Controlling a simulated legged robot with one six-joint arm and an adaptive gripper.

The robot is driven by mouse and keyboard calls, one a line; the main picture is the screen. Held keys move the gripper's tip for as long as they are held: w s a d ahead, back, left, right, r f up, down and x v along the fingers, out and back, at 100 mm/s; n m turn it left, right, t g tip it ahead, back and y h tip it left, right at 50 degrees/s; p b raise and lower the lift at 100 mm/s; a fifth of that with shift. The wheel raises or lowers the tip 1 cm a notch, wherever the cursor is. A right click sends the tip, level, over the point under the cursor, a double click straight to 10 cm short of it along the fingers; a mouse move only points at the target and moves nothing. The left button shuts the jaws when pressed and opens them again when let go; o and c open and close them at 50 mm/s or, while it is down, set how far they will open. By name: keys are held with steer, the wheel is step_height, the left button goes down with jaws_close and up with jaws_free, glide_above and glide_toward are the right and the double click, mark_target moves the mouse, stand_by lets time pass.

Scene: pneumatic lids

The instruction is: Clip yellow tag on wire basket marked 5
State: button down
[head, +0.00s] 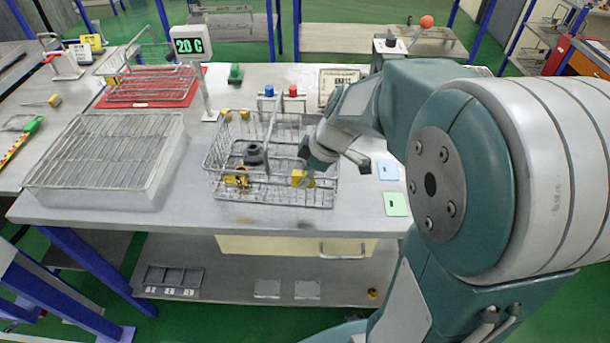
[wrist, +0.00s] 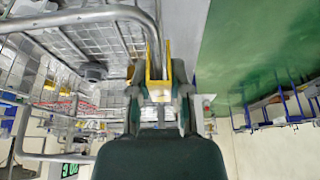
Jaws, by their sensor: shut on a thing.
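A wire basket (head: 216,168) stands on the grey table with its handle upright. Its wire mesh and thick rim tube also show at the left of the wrist view (wrist: 85,15). I cannot read a 5 on it. My gripper (head: 309,168) is at the basket's front right. It is shut on a yellow tag (head: 302,179), which shows between the fingers (wrist: 158,92) in the wrist view (wrist: 154,66). The tag is at the basket's front wires; whether it grips a wire I cannot tell. Another yellow piece (head: 236,177) is at the basket's front left.
A dark round part (head: 254,155) and yellow pieces are in the basket. A wire rack (head: 105,150) stands to the left, a red tray (head: 150,94) behind it. A display post (head: 190,46) stands behind the basket. Blue (head: 388,170) and green (head: 396,204) cards lie right.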

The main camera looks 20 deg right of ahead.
steer(key=shift+f, duration=0.25)
stand_by(0.3)
steer(key=c, duration=0.5)
jaws_free()
steer(key=o, duration=0.4)
steer(key=shift+r, duration=3.55)
